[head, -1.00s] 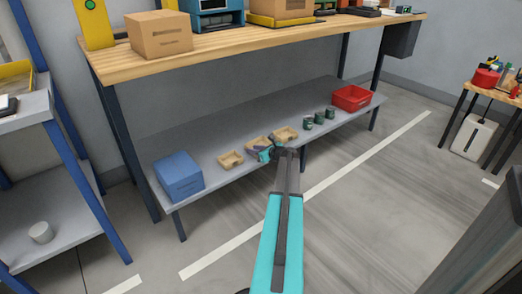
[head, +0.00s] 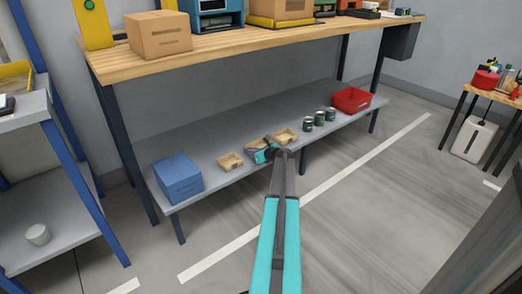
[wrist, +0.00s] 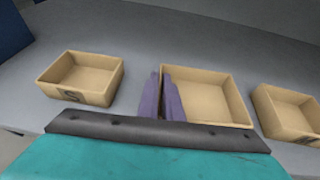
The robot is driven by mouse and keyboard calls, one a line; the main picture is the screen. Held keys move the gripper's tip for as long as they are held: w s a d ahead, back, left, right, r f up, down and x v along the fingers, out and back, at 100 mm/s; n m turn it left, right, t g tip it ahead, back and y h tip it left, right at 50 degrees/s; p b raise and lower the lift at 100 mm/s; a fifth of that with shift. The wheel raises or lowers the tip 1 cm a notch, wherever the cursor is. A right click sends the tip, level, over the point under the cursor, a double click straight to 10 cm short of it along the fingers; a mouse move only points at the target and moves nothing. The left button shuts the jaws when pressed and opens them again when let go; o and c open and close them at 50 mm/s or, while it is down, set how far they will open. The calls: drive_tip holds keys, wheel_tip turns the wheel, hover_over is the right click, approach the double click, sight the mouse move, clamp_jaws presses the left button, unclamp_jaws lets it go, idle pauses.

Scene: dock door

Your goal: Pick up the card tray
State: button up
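Three tan open trays stand in a row on the grey lower shelf: a left tray (head: 230,162), a middle tray (head: 256,144) and a right tray (head: 286,136). The wrist view shows the left tray (wrist: 82,78) with a dark mark on its front, the middle tray (wrist: 208,98) and part of the right tray (wrist: 290,112). I cannot read which one is the card tray. My gripper (wrist: 162,78) has its purple fingers close together at the middle tray's left wall, apparently pinching it. My gripper (head: 262,155) partly hides that tray in the head view.
A blue box (head: 179,178) stands left of the trays on the shelf (head: 215,135). Several green cans (head: 319,118) and a red bin (head: 352,99) stand to the right. The wooden worktop (head: 250,40) is above. The floor in front is clear.

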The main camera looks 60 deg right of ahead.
drive_tip(key=shift+r, duration=0.15)
clamp_jaws()
drive_tip(key=shift+r+p, duration=0.65)
drive_tip(key=shift+r, duration=0.15)
drive_tip(key=shift+r+p, duration=0.6)
drive_tip(key=shift+r, duration=0.3)
drive_tip(key=shift+s+d+r+p, duration=0.1)
drive_tip(key=shift+s+p, duration=0.05)
drive_tip(key=shift+s, duration=0.2)
drive_tip(key=shift+s+d+r+p, duration=0.1)
drive_tip(key=shift+s+p, duration=0.05)
drive_tip(key=shift+s, duration=0.2)
drive_tip(key=s+d+p, duration=0.3)
drive_tip(key=s+p, duration=0.1)
drive_tip(key=s, duration=1)
drive_tip(key=shift+r, duration=0.45)
drive_tip(key=shift+s, duration=0.1)
